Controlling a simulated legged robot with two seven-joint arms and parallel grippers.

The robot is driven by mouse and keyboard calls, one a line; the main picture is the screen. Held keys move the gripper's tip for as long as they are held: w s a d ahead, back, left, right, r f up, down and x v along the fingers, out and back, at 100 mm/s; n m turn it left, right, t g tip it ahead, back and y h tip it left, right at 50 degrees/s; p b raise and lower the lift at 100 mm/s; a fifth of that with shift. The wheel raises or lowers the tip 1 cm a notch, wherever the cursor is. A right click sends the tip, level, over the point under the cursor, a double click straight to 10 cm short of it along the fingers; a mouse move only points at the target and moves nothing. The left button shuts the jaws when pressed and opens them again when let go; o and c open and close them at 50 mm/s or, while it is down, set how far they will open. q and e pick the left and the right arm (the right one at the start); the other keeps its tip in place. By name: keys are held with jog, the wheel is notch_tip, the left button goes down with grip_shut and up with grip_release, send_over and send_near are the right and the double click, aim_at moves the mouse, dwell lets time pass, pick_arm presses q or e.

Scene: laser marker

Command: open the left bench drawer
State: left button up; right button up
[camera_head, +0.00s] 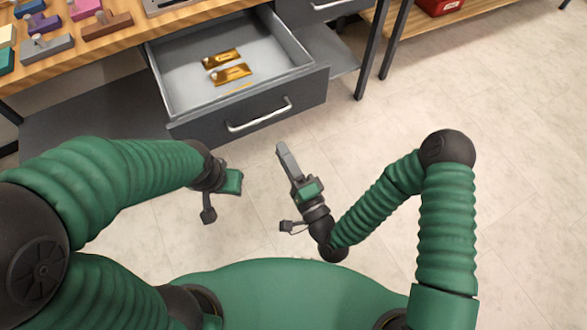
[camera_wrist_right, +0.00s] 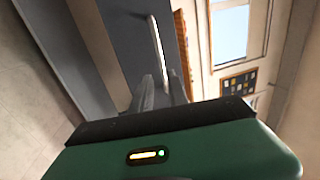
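The left bench drawer (camera_head: 190,133) is pulled out from under the wooden bench top, and its inside shows. Its bar handle (camera_head: 259,115) is on the dark grey front; in the right wrist view the handle (camera_wrist_right: 156,48) lies just past my fingertips. My right gripper (camera_head: 281,148) points at the drawer front from below and right of the handle in the head view. In the right wrist view its two fingers (camera_wrist_right: 162,88) stand a little apart, with nothing clearly held. My left gripper (camera_head: 231,181) is below the drawer front in the head view; its fingers are hidden.
Two gold pieces (camera_head: 231,74) lie in the drawer. Another drawer (camera_head: 322,8) is at the right under the bench. Several coloured blocks (camera_head: 107,25) stand on the bench top (camera_head: 60,68). A red bin (camera_head: 440,6) sits at the upper right. The floor (camera_head: 520,130) to the right is clear.

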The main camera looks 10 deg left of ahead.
jog(key=v, duration=0.6)
jog(key=shift+a+f, duration=0.1)
